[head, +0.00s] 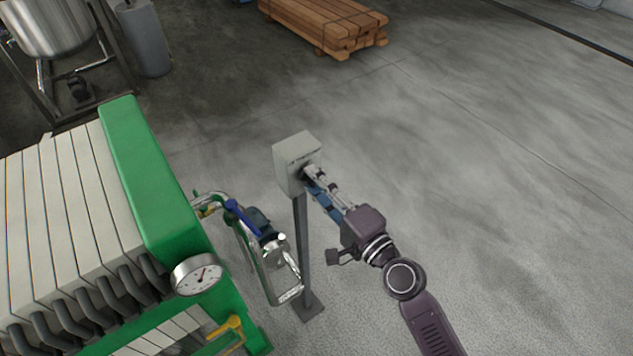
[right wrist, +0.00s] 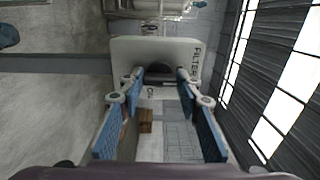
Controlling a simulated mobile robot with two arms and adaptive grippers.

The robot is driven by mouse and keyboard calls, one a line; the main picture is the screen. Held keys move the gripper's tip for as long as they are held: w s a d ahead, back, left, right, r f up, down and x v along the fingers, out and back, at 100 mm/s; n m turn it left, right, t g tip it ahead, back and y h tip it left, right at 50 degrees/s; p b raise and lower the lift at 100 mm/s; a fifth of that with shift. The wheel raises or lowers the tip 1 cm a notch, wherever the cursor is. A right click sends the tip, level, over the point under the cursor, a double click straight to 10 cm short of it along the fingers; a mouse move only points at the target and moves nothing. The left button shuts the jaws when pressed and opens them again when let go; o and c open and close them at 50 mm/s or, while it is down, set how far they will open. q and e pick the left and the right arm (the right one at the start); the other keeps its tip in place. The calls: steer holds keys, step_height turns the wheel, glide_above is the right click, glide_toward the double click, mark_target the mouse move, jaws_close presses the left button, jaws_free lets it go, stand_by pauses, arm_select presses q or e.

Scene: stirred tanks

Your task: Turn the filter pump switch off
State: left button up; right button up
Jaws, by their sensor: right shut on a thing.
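The filter pump switch box (head: 290,163) is a light grey box on top of a dark post. My right gripper (head: 311,174) reaches it from the lower right, with its fingertips at the box's front face. In the right wrist view the box (right wrist: 135,48) is straight ahead, with part of the word "FILTER" on its right side. A dark rounded switch knob (right wrist: 160,71) shows between the two fingertips, and the gripper is shut on it. The fingers partly cover the box face, and I cannot read the knob's position. My left gripper is not in view.
The post (head: 302,250) stands on a small floor plate. Left of it are a pump (head: 268,240) with pipes and a green-framed filter press (head: 160,190) with a gauge (head: 198,274). A timber stack (head: 325,25) lies behind. The floor to the right is clear.

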stand_by(0.3)
steer(key=o, duration=1.2)
steer(key=shift+c, duration=0.2)
steer(key=shift+s, duration=0.1)
steer(key=v, duration=1.2)
